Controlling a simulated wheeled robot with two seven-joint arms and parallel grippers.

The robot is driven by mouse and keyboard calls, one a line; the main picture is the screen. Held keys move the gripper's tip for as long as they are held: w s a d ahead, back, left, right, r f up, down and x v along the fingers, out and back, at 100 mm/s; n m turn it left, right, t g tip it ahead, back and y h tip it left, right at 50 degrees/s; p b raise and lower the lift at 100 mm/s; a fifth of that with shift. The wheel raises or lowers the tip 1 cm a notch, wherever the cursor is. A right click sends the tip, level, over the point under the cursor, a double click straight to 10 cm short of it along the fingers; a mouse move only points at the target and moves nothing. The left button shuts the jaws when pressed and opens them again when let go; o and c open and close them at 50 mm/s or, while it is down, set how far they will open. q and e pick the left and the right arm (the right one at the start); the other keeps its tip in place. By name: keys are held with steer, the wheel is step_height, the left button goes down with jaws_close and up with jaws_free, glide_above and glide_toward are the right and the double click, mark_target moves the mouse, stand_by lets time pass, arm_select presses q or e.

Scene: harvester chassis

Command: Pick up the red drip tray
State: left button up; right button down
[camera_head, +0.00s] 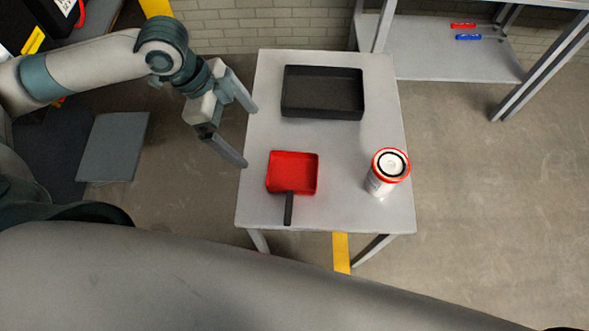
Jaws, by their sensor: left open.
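The red drip tray (293,172) is a small square tray with a dark handle (289,208) pointing toward me. It lies on the grey table (330,212), near its front left. My left gripper (250,137) is open and empty at the table's left edge, to the upper left of the red tray and apart from it. Its two fingers are spread wide and point to the right. My right gripper is not in view.
A larger black tray (322,113) sits at the back of the table. A white can with a red rim (382,184) stands at the right edge. A shelf (450,58) with red and blue items is behind right. The table's middle is clear.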

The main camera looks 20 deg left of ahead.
arm_select(q)
steer(key=p, duration=0.2)
glide_toward(284, 174)
steer(key=shift+s+r, duration=0.15)
steer(key=shift+r, duration=0.15)
steer(key=shift+d+f, duration=0.15)
steer(key=shift+f, duration=0.35)
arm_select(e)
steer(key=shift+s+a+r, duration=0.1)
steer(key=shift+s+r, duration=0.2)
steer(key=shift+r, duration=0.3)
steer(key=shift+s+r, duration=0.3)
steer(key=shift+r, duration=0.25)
arm_select(q)
steer(key=shift+f, duration=0.1)
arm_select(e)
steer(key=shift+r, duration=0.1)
arm_select(q)
steer(key=shift+d+f+p, duration=0.2)
steer(key=shift+f+p, duration=0.1)
steer(key=shift+p, duration=0.15)
steer(key=p+x, duration=0.1)
steer(key=x, duration=0.2)
steer(key=shift+f, duration=0.1)
steer(key=shift+d+f, duration=0.2)
steer(key=shift+f, duration=0.4)
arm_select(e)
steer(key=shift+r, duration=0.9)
